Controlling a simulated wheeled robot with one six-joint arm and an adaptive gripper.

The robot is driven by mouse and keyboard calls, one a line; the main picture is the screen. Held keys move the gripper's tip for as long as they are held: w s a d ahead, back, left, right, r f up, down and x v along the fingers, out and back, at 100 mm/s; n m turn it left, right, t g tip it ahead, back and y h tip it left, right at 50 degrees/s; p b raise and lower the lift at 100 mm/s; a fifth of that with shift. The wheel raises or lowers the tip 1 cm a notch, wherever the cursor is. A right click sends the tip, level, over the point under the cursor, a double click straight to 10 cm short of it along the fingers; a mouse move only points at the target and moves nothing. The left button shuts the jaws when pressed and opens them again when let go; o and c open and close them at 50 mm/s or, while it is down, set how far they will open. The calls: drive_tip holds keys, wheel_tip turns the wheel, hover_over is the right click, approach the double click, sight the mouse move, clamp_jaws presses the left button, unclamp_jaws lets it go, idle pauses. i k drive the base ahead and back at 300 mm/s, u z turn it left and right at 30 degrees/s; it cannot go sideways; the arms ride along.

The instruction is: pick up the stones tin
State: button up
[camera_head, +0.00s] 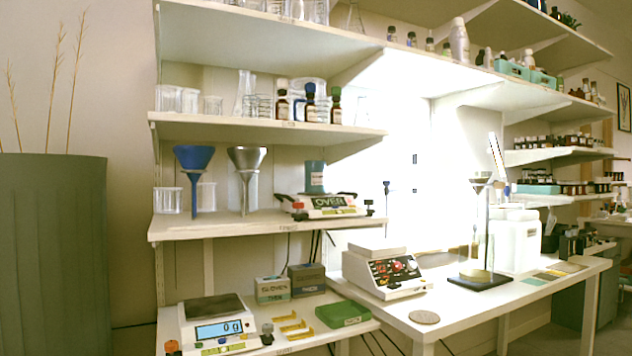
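I cannot tell which thing is the stones tin; no label clearly reads "stones". Three tin-like boxes stand on the lower left surface. A grey-green box (272,290) with a lettered pale front stands near the back. A darker grey box (306,279) stands at its right, close to it. A flat green box (343,314) with a small label lies in front of them, to the right. A teal cylindrical container (315,177) stands on the scale on the shelf above. My gripper is not in view.
A scale (219,325) reading 0 g stands left of the boxes, with yellow pieces (294,328) between. The shelf (270,224) with blue and grey funnels overhangs them. A larger device (385,272) and round disc (424,317) are on the right table. A green planter (52,250) stands left.

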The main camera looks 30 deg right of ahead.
sight(315, 170)
drive_tip(key=z, duration=2.05)
drive_tip(key=i, duration=1.6)
drive_tip(key=u, duration=2.4)
